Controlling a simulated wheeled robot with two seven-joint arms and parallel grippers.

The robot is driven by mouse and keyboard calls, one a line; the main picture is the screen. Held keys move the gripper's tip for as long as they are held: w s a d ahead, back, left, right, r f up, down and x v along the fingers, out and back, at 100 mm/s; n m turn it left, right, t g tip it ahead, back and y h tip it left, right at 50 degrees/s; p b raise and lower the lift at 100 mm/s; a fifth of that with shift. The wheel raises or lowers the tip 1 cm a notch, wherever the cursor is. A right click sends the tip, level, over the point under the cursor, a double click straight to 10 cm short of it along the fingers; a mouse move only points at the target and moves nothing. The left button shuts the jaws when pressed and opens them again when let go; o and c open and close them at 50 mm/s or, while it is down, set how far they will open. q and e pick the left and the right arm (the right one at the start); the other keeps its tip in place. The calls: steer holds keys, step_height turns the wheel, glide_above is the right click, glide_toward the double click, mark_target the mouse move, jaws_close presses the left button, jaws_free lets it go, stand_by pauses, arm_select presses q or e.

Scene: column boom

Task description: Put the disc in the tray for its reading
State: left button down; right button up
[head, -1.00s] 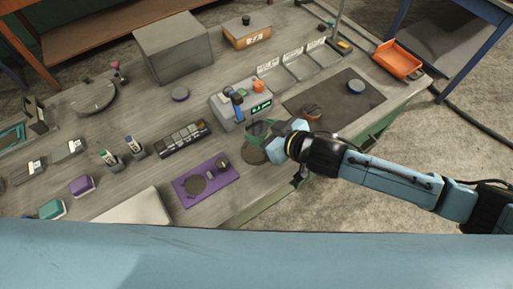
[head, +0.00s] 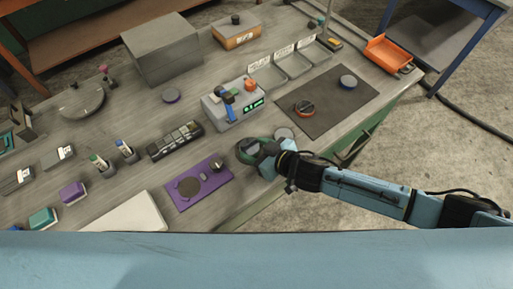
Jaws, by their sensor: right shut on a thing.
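A dark disc with a green rim (head: 249,149) is at the fingertips of my right gripper (head: 262,153). The gripper is shut on it, low over the front of the table; I cannot tell whether the disc touches the surface. The meter (head: 232,102), a grey box with a lit green display (head: 254,105), stands just behind; its digits are too small to read. Three labelled grey trays, left (head: 267,77), middle (head: 293,66) and right (head: 318,52), lie in a row behind the meter. My left gripper is out of view.
A purple board (head: 198,183) is at left, an orange bin (head: 388,55) at far right.

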steer(key=shift+f, duration=0.2)
steer(key=o, duration=1.3)
steer(key=shift+o, duration=0.2)
